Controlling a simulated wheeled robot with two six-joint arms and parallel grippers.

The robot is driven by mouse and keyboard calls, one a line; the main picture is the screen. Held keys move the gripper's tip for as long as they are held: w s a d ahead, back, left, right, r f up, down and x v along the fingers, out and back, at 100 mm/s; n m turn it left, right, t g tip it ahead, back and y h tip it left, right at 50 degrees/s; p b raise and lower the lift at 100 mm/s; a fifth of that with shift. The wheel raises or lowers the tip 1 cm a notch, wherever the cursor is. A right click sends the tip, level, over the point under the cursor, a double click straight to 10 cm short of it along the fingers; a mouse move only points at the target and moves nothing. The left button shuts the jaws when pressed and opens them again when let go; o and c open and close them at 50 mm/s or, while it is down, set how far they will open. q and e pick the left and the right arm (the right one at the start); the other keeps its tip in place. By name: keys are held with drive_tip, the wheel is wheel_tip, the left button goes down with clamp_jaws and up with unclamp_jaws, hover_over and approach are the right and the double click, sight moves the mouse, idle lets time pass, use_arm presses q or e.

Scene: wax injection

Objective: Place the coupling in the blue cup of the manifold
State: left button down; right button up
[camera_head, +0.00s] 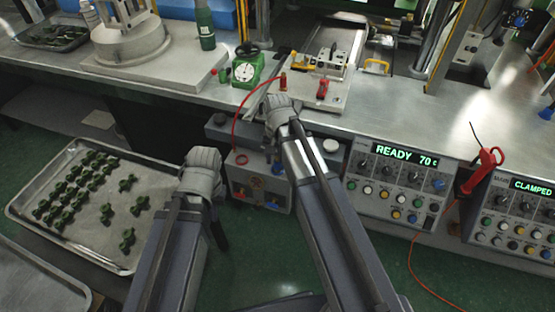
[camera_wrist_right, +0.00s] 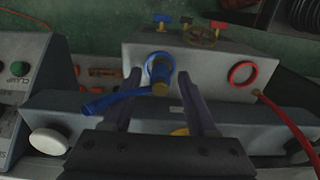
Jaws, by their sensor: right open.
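The manifold (camera_head: 258,186) is a grey box on the front of the bench; it also shows in the right wrist view (camera_wrist_right: 205,70). Its blue cup (camera_wrist_right: 153,62) is a ring on its face. The coupling (camera_wrist_right: 160,88), with a tan end and a blue hose (camera_wrist_right: 108,103), is at the blue cup, its end overlapping the ring. I cannot tell how deep it sits. My right gripper (camera_wrist_right: 160,76) is open, its fingers on either side of the coupling; in the head view it shows (camera_head: 281,104) from behind.
A red cup (camera_wrist_right: 242,73) with a red hose (camera_wrist_right: 285,120) is beside the blue one. Valve handles (camera_wrist_right: 186,25) stand beyond. Control panels (camera_head: 396,186) are to the right. A tray (camera_head: 60,232) of green parts is at left. The bench holds a green gauge (camera_head: 246,72).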

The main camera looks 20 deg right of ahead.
sight(278, 158)
wheel_tip(278, 158, up, 12)
drive_tip(key=p, duration=1.2)
drive_tip(key=s+a+n+h, duration=0.1)
drive_tip(key=s+a+n, duration=0.9)
drive_tip(key=s, duration=0.4)
drive_tip(key=shift+s+a+n, duration=0.15)
drive_tip(key=shift+a+n, duration=0.1)
drive_tip(key=shift+n, duration=0.05)
